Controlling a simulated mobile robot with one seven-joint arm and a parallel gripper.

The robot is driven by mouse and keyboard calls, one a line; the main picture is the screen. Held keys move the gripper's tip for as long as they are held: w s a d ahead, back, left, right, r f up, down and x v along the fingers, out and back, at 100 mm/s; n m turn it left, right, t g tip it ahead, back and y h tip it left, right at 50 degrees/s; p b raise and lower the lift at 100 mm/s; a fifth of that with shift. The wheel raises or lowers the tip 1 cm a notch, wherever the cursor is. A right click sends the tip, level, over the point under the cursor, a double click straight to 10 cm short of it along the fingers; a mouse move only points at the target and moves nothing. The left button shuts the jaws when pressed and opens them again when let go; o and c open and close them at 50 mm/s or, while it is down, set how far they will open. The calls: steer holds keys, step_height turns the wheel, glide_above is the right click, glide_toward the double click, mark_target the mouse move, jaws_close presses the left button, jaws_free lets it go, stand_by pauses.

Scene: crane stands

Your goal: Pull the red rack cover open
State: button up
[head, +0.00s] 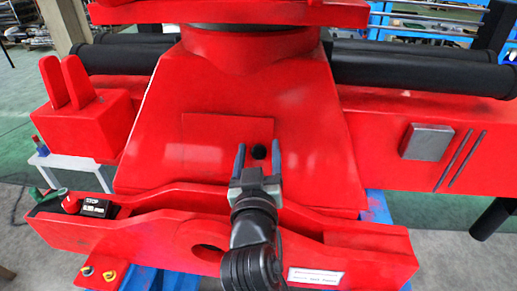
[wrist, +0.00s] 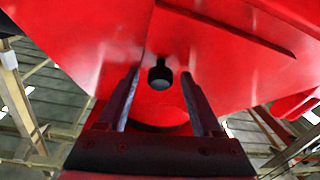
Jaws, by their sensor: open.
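The red rack cover (head: 215,135) is a flat panel that looks flush with the sloped red body of the crane stand. A small round black knob (head: 258,152) sticks out from it near its right side. My gripper (head: 258,160) is in front of the cover, its two fingers open on either side of the knob. In the wrist view the black knob (wrist: 160,75) shows between the fingertips of my gripper (wrist: 160,77), with a gap on both sides. The lower part of the cover is partly hidden behind my gripper in the head view.
A red beam with a round hole (head: 130,235) crosses in front, below the cover. A black stop box (head: 97,207) sits at its left end. Black cylinders (head: 420,72) run behind at the upper right. A white stool (head: 75,170) stands at the left.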

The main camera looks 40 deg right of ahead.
steer(key=shift+c, duration=0.4)
jaws_close()
stand_by(1.1)
